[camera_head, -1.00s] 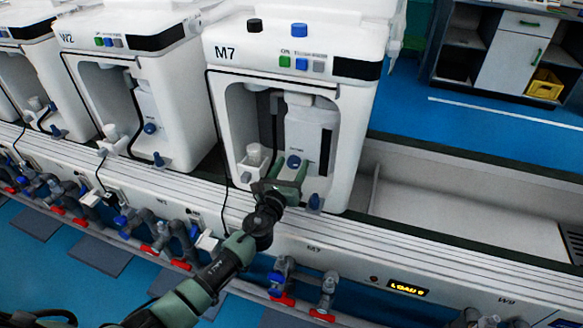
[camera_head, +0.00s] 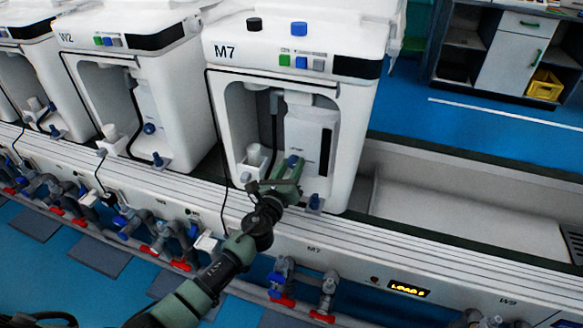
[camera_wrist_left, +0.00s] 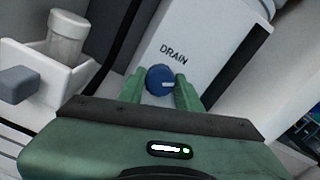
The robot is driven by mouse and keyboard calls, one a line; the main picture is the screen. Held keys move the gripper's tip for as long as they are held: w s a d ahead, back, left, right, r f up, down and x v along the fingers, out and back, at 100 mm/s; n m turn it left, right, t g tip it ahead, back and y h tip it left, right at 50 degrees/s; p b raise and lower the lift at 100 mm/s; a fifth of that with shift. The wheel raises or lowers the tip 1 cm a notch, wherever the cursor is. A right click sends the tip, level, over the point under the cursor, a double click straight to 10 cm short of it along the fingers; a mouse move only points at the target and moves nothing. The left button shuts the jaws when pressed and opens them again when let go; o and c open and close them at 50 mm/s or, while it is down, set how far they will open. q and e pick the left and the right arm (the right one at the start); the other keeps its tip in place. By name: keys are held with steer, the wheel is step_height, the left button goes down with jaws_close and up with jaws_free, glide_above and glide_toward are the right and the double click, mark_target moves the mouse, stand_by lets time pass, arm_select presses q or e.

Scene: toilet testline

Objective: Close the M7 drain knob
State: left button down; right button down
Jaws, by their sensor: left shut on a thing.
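The M7 machine (camera_head: 228,52) is a white unit with an open front bay, in the middle of the head view. Its blue drain knob (camera_wrist_left: 160,80) sits below the word DRAIN on a white panel (camera_wrist_left: 196,48) in the left wrist view. A pale mark on the knob points sideways to the right. My left gripper (camera_wrist_left: 160,92) is shut on the knob, with one green finger on each side of it. In the head view the left gripper (camera_head: 284,170) reaches into the bay and the knob (camera_head: 292,160) shows between its fingers. My right gripper is not in view.
A small white holder with a clear cup (camera_wrist_left: 67,35) stands left of the panel. A blue-handled valve (camera_head: 314,202) is at the bay's lower right edge. The W2 machine (camera_head: 85,40) stands to the left. An empty trough (camera_head: 460,215) lies to the right.

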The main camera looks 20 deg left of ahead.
arm_select(q)
steer(key=n+b, duration=0.1)
steer(key=n, duration=0.2)
steer(key=shift+f+n, duration=0.1)
steer(key=shift+n, duration=0.2)
steer(key=n, duration=0.2)
steer(key=shift+n, duration=0.4)
steer(key=n, duration=0.2)
steer(key=shift+n+b, duration=0.3)
steer(key=shift+b, duration=0.05)
steer(key=shift+n, duration=1.5)
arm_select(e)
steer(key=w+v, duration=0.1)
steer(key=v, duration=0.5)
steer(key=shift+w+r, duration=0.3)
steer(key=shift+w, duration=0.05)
arm_select(q)
steer(key=c, duration=1)
jaws_free()
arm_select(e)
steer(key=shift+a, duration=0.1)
arm_select(q)
steer(key=shift+o, duration=0.2)
steer(key=shift+s, duration=0.1)
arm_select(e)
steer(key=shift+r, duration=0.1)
